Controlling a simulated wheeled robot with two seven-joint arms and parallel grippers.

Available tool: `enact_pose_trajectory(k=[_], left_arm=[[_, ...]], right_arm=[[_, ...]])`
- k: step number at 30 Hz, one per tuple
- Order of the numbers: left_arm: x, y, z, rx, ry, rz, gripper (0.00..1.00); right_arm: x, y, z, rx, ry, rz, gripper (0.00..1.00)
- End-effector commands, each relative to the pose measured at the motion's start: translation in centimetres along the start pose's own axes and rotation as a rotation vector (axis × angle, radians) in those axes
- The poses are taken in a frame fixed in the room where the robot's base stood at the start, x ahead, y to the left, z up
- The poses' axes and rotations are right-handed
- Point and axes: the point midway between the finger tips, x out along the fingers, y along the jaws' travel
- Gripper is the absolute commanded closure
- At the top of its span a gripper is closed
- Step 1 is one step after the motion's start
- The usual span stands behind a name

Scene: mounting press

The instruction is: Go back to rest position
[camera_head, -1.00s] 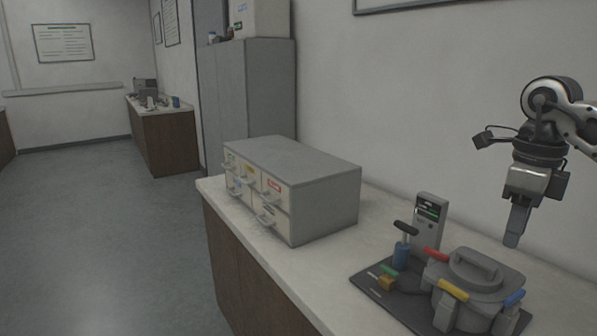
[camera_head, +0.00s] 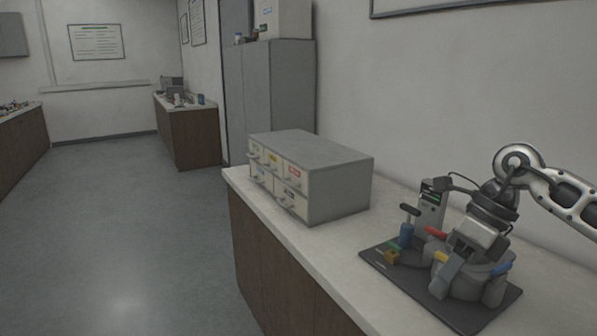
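My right gripper (camera_head: 447,284) reaches in from the right and points down and to the left. It is in front of the grey mounting press (camera_head: 495,286), covering much of its top. My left gripper is not in view.
A grey drawer cabinet (camera_head: 340,185) stands on the pale counter (camera_head: 352,283), left of the mat. Open floor (camera_head: 120,240) lies to the left.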

Motion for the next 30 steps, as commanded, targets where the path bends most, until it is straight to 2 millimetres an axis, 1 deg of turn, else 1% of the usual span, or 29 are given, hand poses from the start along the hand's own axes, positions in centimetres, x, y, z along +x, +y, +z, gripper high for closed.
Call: enact_pose_trajectory(k=[1, 2, 4, 5, 6, 8, 9, 10, 12, 13, 14, 16, 17, 18, 20, 21, 23, 24, 26, 27, 28, 29, 30], left_arm=[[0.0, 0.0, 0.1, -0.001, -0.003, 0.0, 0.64], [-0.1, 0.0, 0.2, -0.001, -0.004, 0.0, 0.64], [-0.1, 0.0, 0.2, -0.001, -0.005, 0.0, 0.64], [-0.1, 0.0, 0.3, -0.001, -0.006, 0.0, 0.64], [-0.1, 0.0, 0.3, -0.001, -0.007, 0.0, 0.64], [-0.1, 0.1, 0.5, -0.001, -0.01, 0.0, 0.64], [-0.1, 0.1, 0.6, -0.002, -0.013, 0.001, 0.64], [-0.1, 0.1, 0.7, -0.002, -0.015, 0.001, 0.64], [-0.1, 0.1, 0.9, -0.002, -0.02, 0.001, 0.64], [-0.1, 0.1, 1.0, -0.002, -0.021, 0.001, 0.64], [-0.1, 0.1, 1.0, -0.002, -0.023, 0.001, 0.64], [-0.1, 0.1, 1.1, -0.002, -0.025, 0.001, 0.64], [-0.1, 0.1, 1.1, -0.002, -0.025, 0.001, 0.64], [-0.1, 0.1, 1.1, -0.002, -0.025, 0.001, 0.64], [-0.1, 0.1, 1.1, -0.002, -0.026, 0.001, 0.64], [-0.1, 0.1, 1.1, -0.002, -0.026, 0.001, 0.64], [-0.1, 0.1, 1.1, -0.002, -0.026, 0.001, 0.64], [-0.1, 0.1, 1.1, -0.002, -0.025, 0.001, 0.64], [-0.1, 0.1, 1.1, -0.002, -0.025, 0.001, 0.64], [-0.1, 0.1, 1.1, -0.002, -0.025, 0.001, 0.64], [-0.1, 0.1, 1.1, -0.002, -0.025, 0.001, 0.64], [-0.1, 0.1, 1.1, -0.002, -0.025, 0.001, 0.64], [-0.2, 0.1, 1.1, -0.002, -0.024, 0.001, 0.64]], right_arm=[[2.1, 1.4, 0.9, -0.01, -0.035, 0.071, 0.67], [3.3, 2.3, 1.6, -0.012, -0.066, 0.119, 0.67], [6.2, 5.2, 3.3, -0.003, -0.156, 0.258, 0.67], [7.5, 6.7, 4.1, 0.012, -0.203, 0.333, 0.67], [9.1, 8.9, 5.2, 0.046, -0.277, 0.446, 0.67], [10.6, 11.9, 6.8, 0.123, -0.392, 0.615, 0.67], [11.2, 13.6, 7.8, 0.193, -0.466, 0.724, 0.67], [11.5, 14.6, 8.4, 0.254, -0.521, 0.803, 0.67], [11.9, 16.0, 9.5, 0.426, -0.644, 0.978, 0.67], [12.0, 16.2, 9.8, 0.512, -0.694, 1.048, 0.67], [12.1, 16.2, 10.1, 0.605, -0.742, 1.113, 0.67], [12.5, 15.4, 10.2, 0.848, -0.845, 1.251, 0.67], [12.9, 14.7, 9.9, 0.961, -0.886, 1.302, 0.67], [13.7, 13.6, 9.3, 1.122, -0.934, 1.36, 0.67], [15.3, 11.7, 7.8, 1.382, -0.995, 1.426, 0.67], [16.7, 10.3, 6.4, 1.564, -1.028, 1.456, 0.67], [19.4, 8.6, 3.5, 1.851, -1.064, 1.475, 0.67], [21.3, 7.6, 1.2, 2.042, -1.076, 1.472, 0.67], [24.0, 6.9, -2.2, 2.295, -1.079, 1.445, 0.67], [25.7, 6.8, -4.3, 2.445, -1.074, 1.418, 0.67], [26.8, 6.9, -5.9, 2.546, -1.066, 1.396, 0.67], [27.8, 7.0, -7.3, -2.615, 1.048, -1.357, 0.67], [29.0, 7.3, -9.1, -2.598, 0.985, -1.263, 0.67]])
